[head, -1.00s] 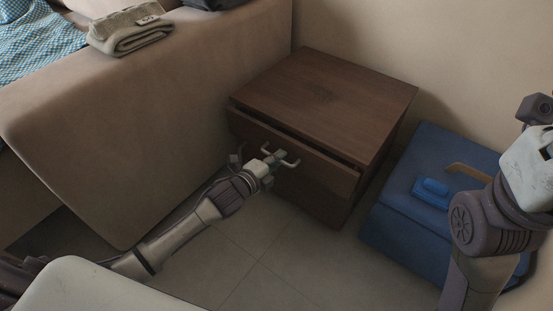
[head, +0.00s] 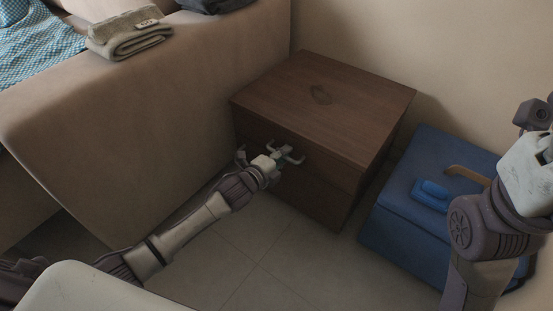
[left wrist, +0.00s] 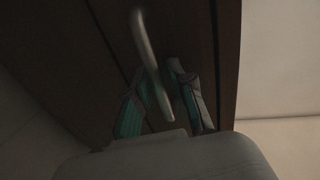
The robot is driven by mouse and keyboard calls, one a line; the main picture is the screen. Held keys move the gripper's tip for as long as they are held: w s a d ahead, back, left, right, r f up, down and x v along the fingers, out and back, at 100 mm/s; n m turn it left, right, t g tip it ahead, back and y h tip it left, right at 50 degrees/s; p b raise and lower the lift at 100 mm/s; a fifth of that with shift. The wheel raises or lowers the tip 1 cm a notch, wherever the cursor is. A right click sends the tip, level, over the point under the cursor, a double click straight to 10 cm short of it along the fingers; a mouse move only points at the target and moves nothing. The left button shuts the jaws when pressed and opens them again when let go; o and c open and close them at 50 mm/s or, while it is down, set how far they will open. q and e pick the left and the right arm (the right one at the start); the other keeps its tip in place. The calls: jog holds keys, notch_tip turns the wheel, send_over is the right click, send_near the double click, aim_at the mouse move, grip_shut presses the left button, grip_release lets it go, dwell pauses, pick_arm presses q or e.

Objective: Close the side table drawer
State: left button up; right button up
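The dark brown side table (head: 335,92) stands against the wall. Its upper drawer (head: 325,165) looks flush with the table front, with no open gap visible under the top. My left gripper (head: 281,157) is at the drawer front, by the pale metal handle (head: 294,157). In the left wrist view the handle (left wrist: 147,50) passes between the two teal-padded fingers of the left gripper (left wrist: 160,103). The fingers are apart, with the handle closer to the right finger; contact is hard to tell in the dark. My right gripper is out of view.
A blue box (head: 400,215) with a small blue item (head: 432,190) on its lid stands right of the table. The tiled floor (head: 260,250) in front is clear.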

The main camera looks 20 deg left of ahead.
pick_arm(q)
jog(key=v, duration=1.1)
jog(key=shift+s+a, duration=0.25)
jog(key=shift+s, duration=0.1)
